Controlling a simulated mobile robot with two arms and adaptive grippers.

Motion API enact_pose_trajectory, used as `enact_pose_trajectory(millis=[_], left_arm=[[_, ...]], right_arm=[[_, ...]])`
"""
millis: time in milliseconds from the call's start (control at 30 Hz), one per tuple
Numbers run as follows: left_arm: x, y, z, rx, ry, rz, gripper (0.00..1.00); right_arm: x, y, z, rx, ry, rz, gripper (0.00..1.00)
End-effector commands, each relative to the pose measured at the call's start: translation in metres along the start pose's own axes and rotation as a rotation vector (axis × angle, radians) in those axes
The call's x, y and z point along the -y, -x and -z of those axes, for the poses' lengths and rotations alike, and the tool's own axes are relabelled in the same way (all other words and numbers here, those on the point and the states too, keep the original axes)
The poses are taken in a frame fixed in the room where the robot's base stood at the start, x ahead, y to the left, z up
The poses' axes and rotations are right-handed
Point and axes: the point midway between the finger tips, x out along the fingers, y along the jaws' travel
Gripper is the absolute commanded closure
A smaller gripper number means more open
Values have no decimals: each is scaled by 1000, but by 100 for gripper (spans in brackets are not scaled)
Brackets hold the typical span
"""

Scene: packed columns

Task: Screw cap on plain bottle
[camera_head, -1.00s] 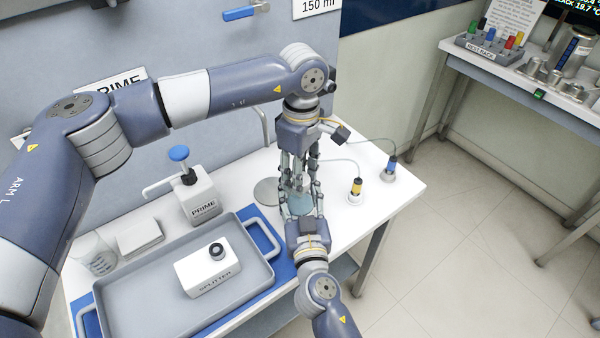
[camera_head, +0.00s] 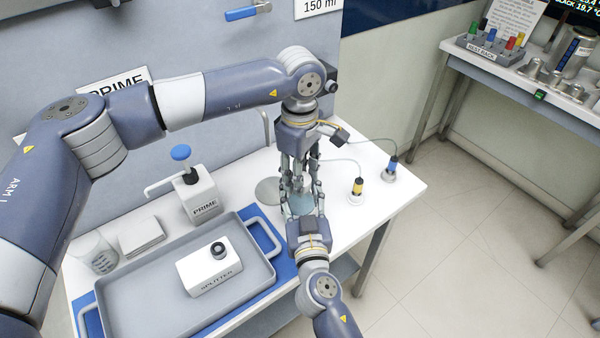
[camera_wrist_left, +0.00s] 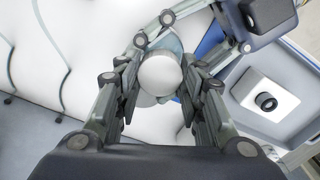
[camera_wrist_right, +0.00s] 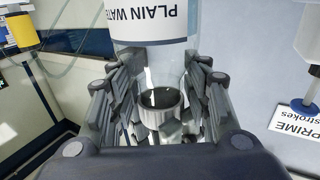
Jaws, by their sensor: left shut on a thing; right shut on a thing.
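The plain bottle (camera_wrist_right: 150,20) is clear with a "PLAIN WATER" label, which appears upside down in the right wrist view. A silver cap (camera_wrist_right: 158,112) with a dark inside shows at the bottle's neck end; the cap's round top fills the middle of the left wrist view (camera_wrist_left: 160,74). My left gripper (camera_head: 299,183) points down from above, its fingers shut on both sides of the cap. My right gripper (camera_head: 303,203) comes from the front, its fingers shut around the clear upper part of the bottle.
A white PRIME pump bottle (camera_head: 202,196) with a blue top stands to the left. A grey tray (camera_head: 120,318) holds a white splitter box (camera_head: 208,272). Yellow (camera_head: 357,187) and blue (camera_head: 391,164) tubing fittings stand to the right, near the table's edge.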

Motion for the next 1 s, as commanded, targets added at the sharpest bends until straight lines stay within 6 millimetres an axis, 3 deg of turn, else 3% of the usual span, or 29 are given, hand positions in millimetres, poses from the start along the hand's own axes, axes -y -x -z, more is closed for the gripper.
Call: enact_pose_trajectory(millis=[33, 300, 333, 367, 1000], left_arm=[[3, -14, 3, -5, 7, 12, 80], [2, -14, 3, -5, 9, 10, 80], [2, -14, 3, -5, 9, 9, 61], [2, -14, 3, -5, 9, 9, 57], [4, -13, 2, -4, 3, 17, 57]], right_arm=[[2, 2, -5, 7, -2, 5, 98], [3, 3, -5, 5, -4, 6, 98], [4, 3, -5, 5, -4, 7, 98], [4, 3, -5, 5, -4, 7, 98], [2, 2, -5, 6, -7, 5, 98]])
